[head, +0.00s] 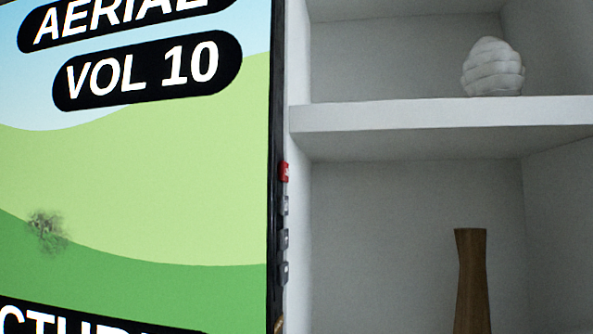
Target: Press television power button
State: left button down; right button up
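The television (150,190) fills the left of the head view, and its screen is lit with a green and blue picture and white lettering. A red button (284,171) sits on the television's right side edge, at the top of a vertical row. Grey buttons (284,239) line up below it on the same edge. Any marks on the buttons are too small to read. Neither of my grippers shows in the head view, and nothing covers the red button.
White shelving (440,116) stands to the right of the television. A white ribbed ornament (493,68) sits on the upper shelf, and a brown wooden vase (471,285) stands in the lower compartment. The space just right of the buttons looks clear.

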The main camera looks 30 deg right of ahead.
aim_at(283, 166)
jog(key=k+l, duration=0.15)
jog(key=k, duration=0.35)
jog(key=z, duration=1.9)
jog(key=k+l+z, duration=0.15)
jog(key=i+j+u, duration=0.15)
